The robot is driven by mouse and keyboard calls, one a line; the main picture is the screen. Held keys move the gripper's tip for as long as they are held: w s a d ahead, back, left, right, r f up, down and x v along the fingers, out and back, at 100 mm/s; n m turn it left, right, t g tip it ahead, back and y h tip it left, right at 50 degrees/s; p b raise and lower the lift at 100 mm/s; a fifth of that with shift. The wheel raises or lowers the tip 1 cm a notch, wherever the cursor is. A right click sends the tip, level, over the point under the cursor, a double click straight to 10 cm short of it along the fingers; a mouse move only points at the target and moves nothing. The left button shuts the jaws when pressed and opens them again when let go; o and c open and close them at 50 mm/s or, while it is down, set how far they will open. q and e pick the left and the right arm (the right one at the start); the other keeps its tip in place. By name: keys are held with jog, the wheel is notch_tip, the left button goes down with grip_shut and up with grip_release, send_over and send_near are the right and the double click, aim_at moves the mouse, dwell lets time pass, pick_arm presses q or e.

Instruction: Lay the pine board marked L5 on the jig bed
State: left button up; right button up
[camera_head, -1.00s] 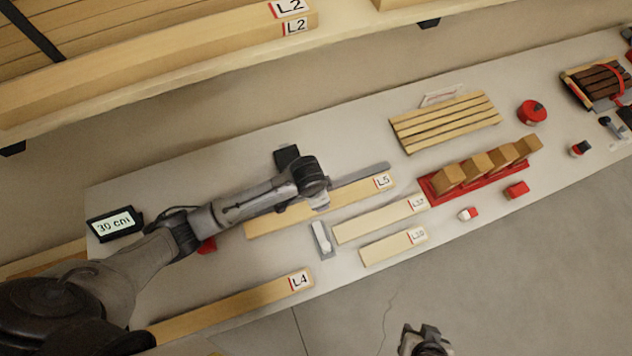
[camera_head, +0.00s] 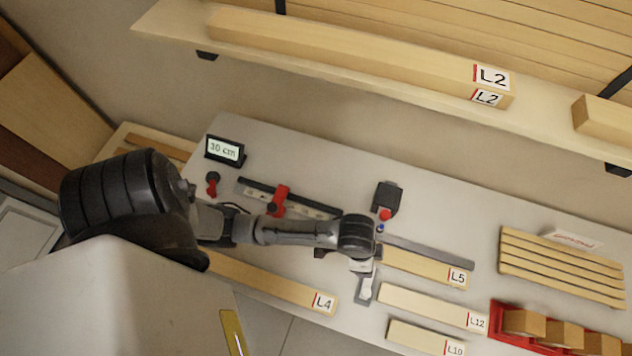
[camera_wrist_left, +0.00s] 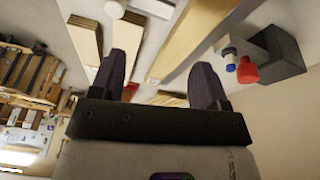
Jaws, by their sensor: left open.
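The pine board L5 (camera_head: 425,265) lies flat on the bench, its label at the right end and its left part hidden under my left arm. My left gripper (camera_head: 362,266) is above the board's visible left part; its fingers are hard to see in the head view. In the left wrist view the fingers (camera_wrist_left: 160,64) are apart and empty, with a pale board (camera_wrist_left: 192,40), apparently L5, beyond them. A dark rail with a red clamp (camera_head: 280,200), perhaps part of the jig, lies up and left of the board. I cannot tell the jig bed's exact extent.
A grey strip (camera_head: 430,252) runs along L5's far side. A black block with a red knob (camera_head: 387,196) stands behind. Boards L12 (camera_head: 420,304), L10 (camera_head: 425,338) and L4 (camera_head: 270,281) lie nearer. A shelf overhangs the back.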

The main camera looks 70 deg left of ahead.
pick_arm(q)
jog(key=s+a+r+n+y, duration=0.1)
jog(key=s+a+n, duration=0.1)
jog(key=s+a, duration=0.2)
jog(key=s+a+r+n+t+y, duration=0.1)
jog(key=s+a, duration=0.3)
jog(key=s, duration=0.4)
jog(key=shift+s+a+r+n, duration=0.25)
jog(key=shift+s+r+n, duration=0.1)
jog(key=shift+r+n, duration=0.4)
pick_arm(e)
jog(key=shift+d, duration=0.15)
